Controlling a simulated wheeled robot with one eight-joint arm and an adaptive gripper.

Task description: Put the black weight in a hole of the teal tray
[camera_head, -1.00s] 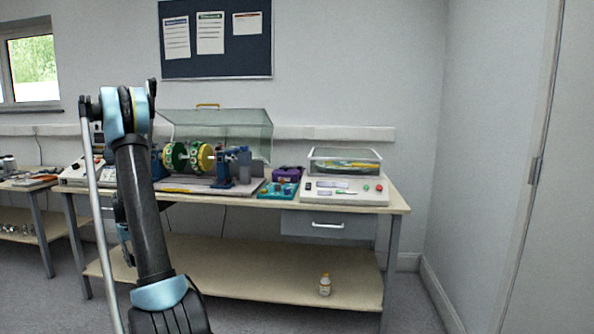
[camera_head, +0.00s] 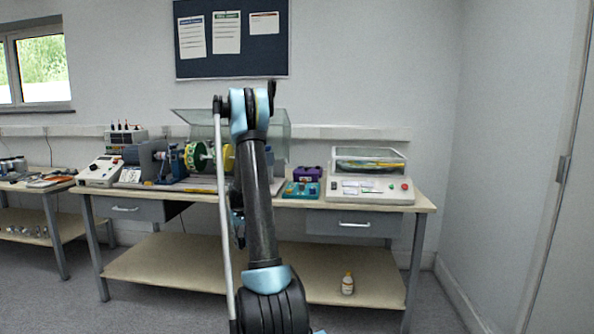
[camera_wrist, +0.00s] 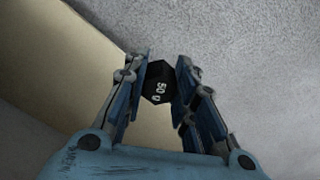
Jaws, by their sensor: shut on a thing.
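The black weight (camera_wrist: 158,82), marked "50", is held between the fingers of my gripper (camera_wrist: 160,80) in the wrist view. Pale floor and a beige surface show beyond it.
The bench (camera_head: 425,204) carries a rotor machine with green discs (camera_head: 195,157), a purple box (camera_head: 307,174) behind the tray, and a white control box (camera_head: 370,189) to the right. A small bottle (camera_head: 347,284) stands on the lower shelf (camera_head: 160,262).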

